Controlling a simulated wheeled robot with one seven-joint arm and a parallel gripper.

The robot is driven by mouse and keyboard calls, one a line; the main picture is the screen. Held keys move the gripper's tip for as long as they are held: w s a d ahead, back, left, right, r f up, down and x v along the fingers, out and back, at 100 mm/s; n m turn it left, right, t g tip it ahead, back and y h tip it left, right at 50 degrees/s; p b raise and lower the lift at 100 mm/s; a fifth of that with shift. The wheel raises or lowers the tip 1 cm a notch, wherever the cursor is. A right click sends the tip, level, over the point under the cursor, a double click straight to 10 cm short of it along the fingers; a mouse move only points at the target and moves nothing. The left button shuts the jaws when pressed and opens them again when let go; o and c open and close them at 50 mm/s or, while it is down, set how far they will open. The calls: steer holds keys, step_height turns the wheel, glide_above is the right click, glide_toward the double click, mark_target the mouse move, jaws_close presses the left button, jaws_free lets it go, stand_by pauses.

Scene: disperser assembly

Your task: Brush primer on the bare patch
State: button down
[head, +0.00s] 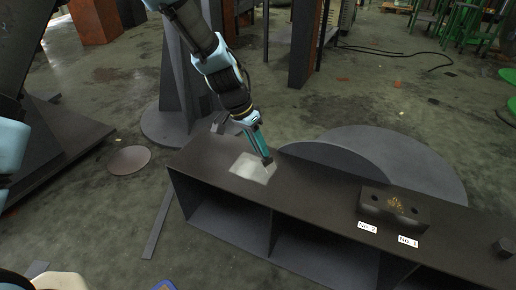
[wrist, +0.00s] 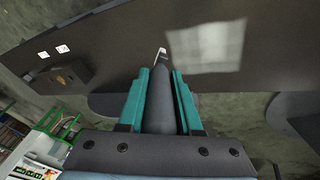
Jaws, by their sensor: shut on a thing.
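The bare patch (head: 251,169) is a pale, nearly square area on the dark bench top (head: 320,188). It also shows in the wrist view (wrist: 212,45). My gripper (head: 266,160) is low over the patch's right edge. In the wrist view my gripper (wrist: 160,74) has its teal fingers shut on a dark grey tapered handle (wrist: 160,105), seemingly the brush. A small pale tip (wrist: 160,57) shows at its far end, beside the patch's left edge. I cannot tell whether the tip touches the surface. The brush is hardly visible in the head view.
A dark block (head: 394,208) with holes stands on the bench to the right, with two white labels (head: 367,227) in front. A small dark piece (head: 503,247) sits at the far right. A large grey disc (head: 375,150) lies behind the bench. The bench top between patch and block is clear.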

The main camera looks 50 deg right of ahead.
steer(key=shift+r+p, duration=1.25)
steer(key=shift+r, duration=0.65)
